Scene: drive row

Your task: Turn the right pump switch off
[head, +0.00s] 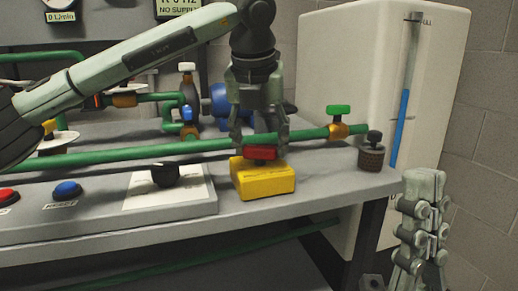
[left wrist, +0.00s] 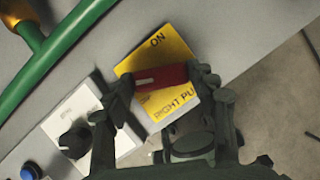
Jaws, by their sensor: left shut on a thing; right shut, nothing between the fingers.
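The right pump switch is a yellow box (head: 265,182) with a red handle (head: 262,153), on the front part of the bench. In the left wrist view the yellow face (left wrist: 172,42) reads "ON" at the top and "RIGHT PU" at the lower edge. The red handle (left wrist: 165,76) lies across the face, its white mark toward the left end. Other lettering near the handle is partly hidden. My left gripper (head: 260,142) comes down from above, shut on the red handle, a finger at each end. My right gripper (head: 424,205) is shut and empty, right of the bench.
A black knob (head: 165,175) on a white plate stands left of the switch, with a blue button (head: 67,190) further left. A green pipe (head: 130,151) runs behind the switch to a green-handled valve (head: 338,110). A dark knurled knob (head: 371,155) is near the bench's right end.

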